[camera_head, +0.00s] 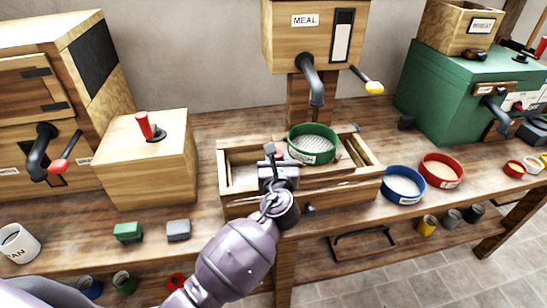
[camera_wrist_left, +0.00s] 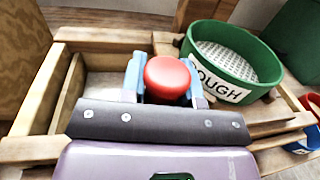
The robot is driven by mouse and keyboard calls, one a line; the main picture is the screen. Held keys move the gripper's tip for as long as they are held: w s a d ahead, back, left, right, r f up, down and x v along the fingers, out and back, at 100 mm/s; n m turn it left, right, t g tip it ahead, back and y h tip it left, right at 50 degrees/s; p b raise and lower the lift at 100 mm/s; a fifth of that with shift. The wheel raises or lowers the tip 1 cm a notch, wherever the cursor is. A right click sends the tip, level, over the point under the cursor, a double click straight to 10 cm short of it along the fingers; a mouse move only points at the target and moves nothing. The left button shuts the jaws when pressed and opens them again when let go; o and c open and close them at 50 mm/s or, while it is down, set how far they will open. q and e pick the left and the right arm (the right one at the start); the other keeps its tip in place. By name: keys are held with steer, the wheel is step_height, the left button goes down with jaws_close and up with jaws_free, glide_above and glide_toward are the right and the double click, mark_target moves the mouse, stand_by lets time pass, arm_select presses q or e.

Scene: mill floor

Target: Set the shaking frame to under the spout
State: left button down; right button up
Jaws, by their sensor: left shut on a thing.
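The shaking frame is a wooden open-topped frame (camera_head: 224,178) on the bench, also in the left wrist view (camera_wrist_left: 45,92). A green sieve (camera_head: 312,157), labelled ROUGH in the left wrist view (camera_wrist_left: 228,88), sits in its right part. The sieve is below the dark spout (camera_head: 313,82) of the MEAL box (camera_head: 285,40). My left gripper (camera_head: 272,160) is over the frame, left of the sieve. In the left wrist view its fingers (camera_wrist_left: 166,80) are shut on a red knob (camera_wrist_left: 167,78). The knob's base is hidden. My right gripper is not in view.
Blue (camera_head: 403,186) and red (camera_head: 442,171) round sieves stand right of the frame. A wooden box with a red lever (camera_head: 145,125) stands left. Green (camera_head: 127,232) and grey (camera_head: 178,230) blocks lie on the front bench. A yellow-ended crank (camera_head: 374,87) sticks out beside the spout.

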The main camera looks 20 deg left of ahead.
arm_select(q)
steer(key=c, duration=0.9)
jaws_free()
steer(key=shift+w+d, duration=0.15)
steer(key=shift+d, duration=0.15)
steer(key=shift+a, duration=0.1)
steer(key=v, duration=1.1)
steer(key=shift+a, duration=0.1)
